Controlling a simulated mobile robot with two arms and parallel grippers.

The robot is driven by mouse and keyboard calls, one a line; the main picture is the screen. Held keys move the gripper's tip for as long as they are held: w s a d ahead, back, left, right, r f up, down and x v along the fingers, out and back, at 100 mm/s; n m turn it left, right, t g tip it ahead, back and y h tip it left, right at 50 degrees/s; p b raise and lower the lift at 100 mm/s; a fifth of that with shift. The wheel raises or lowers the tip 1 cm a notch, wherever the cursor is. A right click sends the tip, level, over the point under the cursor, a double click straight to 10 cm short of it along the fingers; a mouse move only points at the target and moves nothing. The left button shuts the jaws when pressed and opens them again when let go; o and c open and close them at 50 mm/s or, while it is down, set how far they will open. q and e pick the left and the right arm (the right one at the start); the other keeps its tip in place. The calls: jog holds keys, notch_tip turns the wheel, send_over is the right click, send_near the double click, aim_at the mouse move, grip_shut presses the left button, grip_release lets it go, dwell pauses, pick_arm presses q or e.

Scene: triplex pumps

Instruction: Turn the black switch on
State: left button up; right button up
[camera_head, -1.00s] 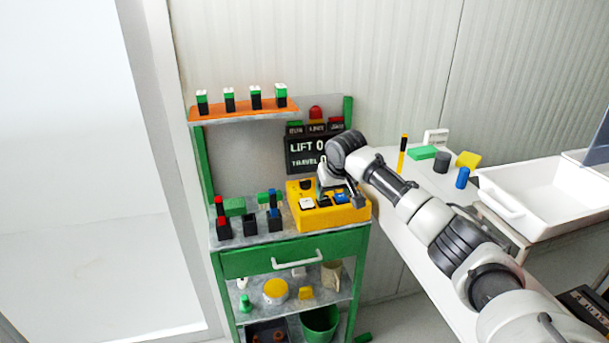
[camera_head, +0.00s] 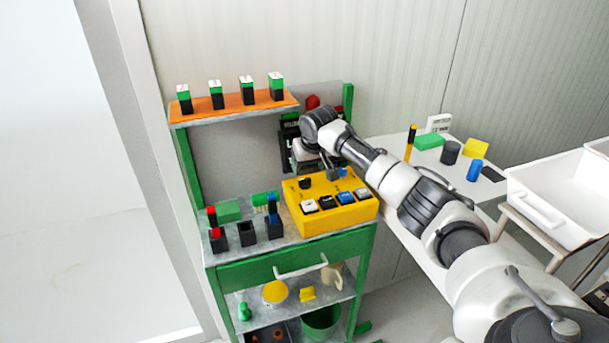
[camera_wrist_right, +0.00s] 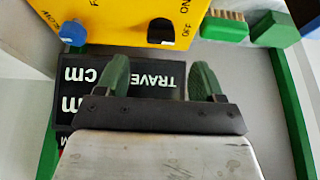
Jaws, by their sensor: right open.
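The yellow control box (camera_head: 335,213) sits at the right end of the green bench's top. The black switch (camera_head: 304,183) is a small round knob at the back left of its top. In the right wrist view the black switch (camera_wrist_right: 161,32) stands by ON and OFF labels; the pointer appears toward neither label clearly. A blue knob (camera_wrist_right: 73,33) is beside it. My right gripper (camera_wrist_right: 160,75) is open and empty, its green fingers apart from the switch. In the head view my right gripper (camera_head: 331,170) is at the box's back edge, partly hidden by its wrist. My left gripper is out of view.
White, black and blue rockers (camera_head: 327,202) line the box's front. A black display panel (camera_head: 288,140) stands behind. Black holders (camera_head: 246,233) stand left of the box. An orange shelf (camera_head: 225,110) is above. A brush (camera_wrist_right: 224,25) shows near the box.

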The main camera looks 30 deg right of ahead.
aim_at(305, 179)
jog(key=x, duration=0.6)
jog(key=shift+w, duration=0.2)
jog(key=shift+w+f, duration=0.1)
jog(key=shift+f, duration=0.3)
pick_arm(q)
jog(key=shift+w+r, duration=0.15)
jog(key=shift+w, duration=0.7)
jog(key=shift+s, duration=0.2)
pick_arm(e)
jog(key=shift+c, duration=0.3)
jog(key=c, duration=0.9)
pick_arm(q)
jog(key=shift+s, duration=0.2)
pick_arm(e)
jog(key=shift+o, duration=0.2)
